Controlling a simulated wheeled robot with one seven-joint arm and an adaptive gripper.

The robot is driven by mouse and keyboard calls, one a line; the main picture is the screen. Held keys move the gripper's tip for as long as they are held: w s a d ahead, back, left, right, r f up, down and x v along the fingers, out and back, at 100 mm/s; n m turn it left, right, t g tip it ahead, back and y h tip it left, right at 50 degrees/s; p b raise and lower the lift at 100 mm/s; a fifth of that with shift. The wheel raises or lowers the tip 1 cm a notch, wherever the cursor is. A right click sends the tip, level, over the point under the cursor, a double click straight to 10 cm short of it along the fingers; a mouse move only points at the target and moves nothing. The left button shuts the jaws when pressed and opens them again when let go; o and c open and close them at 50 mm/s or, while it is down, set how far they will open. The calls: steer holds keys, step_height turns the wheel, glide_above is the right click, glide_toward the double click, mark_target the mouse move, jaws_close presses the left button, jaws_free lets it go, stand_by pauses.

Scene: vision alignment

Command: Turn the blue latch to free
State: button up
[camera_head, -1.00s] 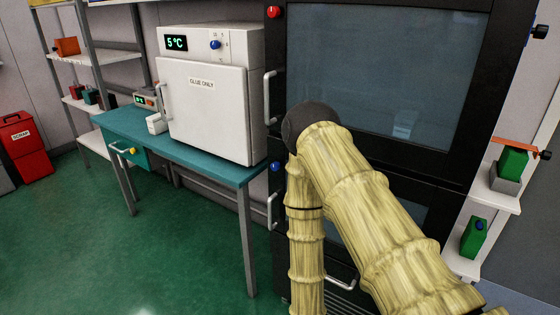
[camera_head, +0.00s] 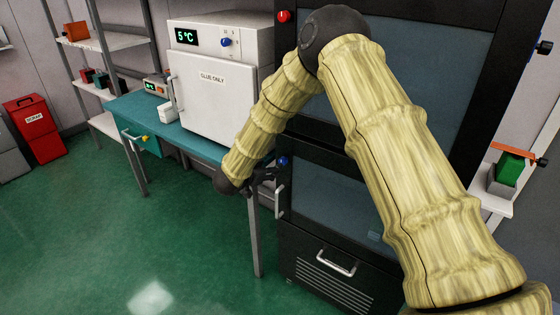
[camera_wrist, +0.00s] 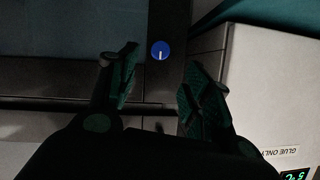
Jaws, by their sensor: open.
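The blue latch (camera_head: 283,161) is a small round knob on the black cabinet's frame, at the top left of the lower door. In the wrist view the knob (camera_wrist: 160,50) shows a short white mark, pointing down in that picture. My gripper (camera_head: 266,175) is beside the cabinet's left edge, just left of and slightly below the latch. In the wrist view my gripper (camera_wrist: 160,65) is open and empty, with its green-padded fingers on either side of the knob in the picture. I see no contact with the knob.
The lower door's handle (camera_head: 280,200) is just below the latch. A white fridge labelled "GLUE ONLY" (camera_head: 212,100) stands on the teal table (camera_head: 195,143) at left. A red knob (camera_head: 283,16) is higher on the cabinet. The green floor at left is clear.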

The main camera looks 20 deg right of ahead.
mark_target(282, 162)
steer(key=p+x, duration=0.3)
steer(key=x, duration=0.6)
steer(key=shift+f, duration=0.1)
steer(key=c, duration=1)
